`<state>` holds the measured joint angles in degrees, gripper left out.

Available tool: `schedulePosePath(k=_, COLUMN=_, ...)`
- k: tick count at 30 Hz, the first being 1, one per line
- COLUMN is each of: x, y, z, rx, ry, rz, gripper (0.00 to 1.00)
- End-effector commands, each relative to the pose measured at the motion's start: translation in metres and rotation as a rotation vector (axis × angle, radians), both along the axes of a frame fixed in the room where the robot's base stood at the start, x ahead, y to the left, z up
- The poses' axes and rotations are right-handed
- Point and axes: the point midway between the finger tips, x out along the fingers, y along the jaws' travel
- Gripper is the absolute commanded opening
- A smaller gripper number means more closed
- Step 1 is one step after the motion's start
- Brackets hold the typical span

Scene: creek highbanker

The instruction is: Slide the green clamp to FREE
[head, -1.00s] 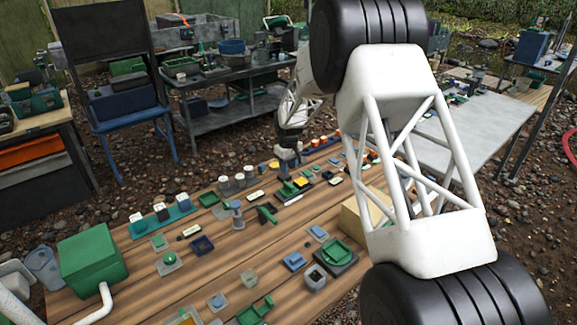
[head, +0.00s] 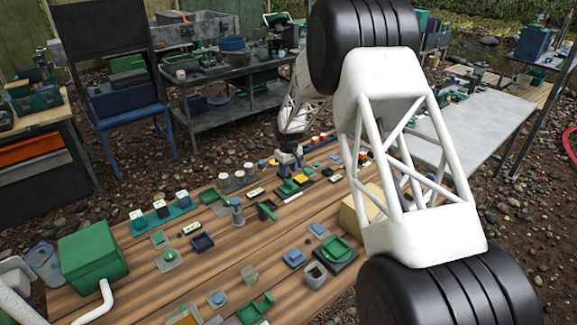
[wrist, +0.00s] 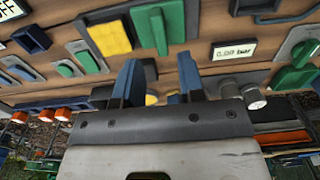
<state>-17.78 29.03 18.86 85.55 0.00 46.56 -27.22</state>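A green block (wrist: 152,28) stands beside a yellow block (wrist: 107,38) on a dark plate in the wrist view, just beyond my fingertips. It may be the green clamp; no FREE label is readable. In the head view the green block (head: 289,187) lies on the wooden bench beside the yellow one (head: 300,179). My gripper (wrist: 158,72) has its two blue fingers apart with nothing between them. In the head view my gripper (head: 289,160) is just behind and above these blocks. Its fingertips are too small to make out there.
A digital readout (wrist: 234,50) and another green handle (wrist: 296,68) are to the right. Several green and blue parts are to the left in the wrist view. A green box (head: 92,255) stands at the bench's left.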

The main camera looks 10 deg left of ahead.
Motion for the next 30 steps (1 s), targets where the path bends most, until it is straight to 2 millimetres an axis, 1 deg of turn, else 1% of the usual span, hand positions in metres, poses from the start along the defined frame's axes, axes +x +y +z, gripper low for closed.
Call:
schedulePosePath(k=18, x=0.000, y=0.000, z=-0.043, rx=-0.001, ry=0.001, rz=0.000, gripper=0.36)
schedulePosePath(k=24, x=0.000, y=0.000, z=-0.053, rx=0.000, ry=0.000, rz=0.000, gripper=0.36)
schedulePosePath(k=30, x=0.000, y=0.000, z=-0.057, rx=0.001, ry=-0.001, rz=0.000, gripper=0.36)
